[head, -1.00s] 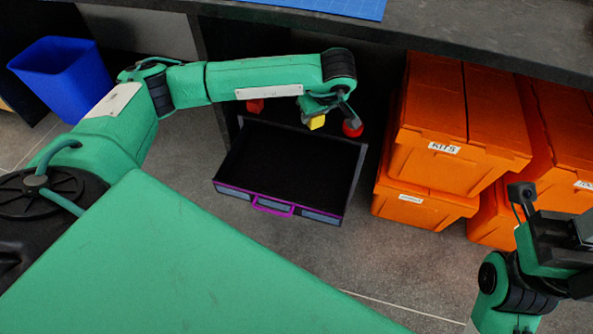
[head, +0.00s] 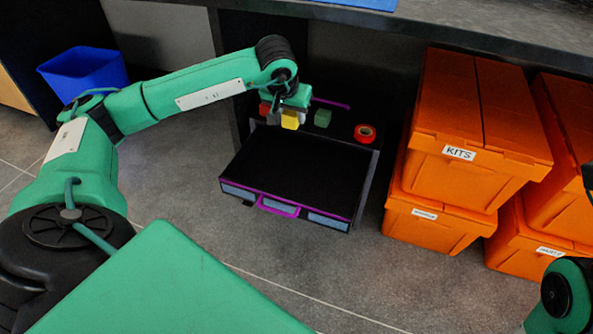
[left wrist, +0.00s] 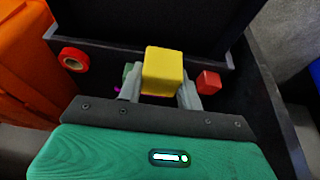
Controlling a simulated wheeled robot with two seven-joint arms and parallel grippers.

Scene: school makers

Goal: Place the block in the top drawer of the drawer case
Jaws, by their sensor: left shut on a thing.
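My left gripper (head: 289,111) is shut on a yellow block (head: 290,120). In the left wrist view the yellow block (left wrist: 163,70) sits between the two grey fingers. The dark drawer case (head: 367,170) stands under the bench with a drawer (head: 290,170) pulled out toward me. That drawer has a purple handle (head: 278,207), and its visible black inside looks empty. In the head view the block appears just beyond the drawer's back edge, above the rear of the case; its exact height is hard to tell. My right gripper is out of view.
A green block (head: 322,118), a red tape roll (head: 364,133), a red block (head: 265,108) and a thin purple item (head: 331,103) are near the left gripper, behind the drawer. Orange crates (head: 470,130) are stacked at right. A blue bin (head: 85,72) stands at left. The bench overhangs above.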

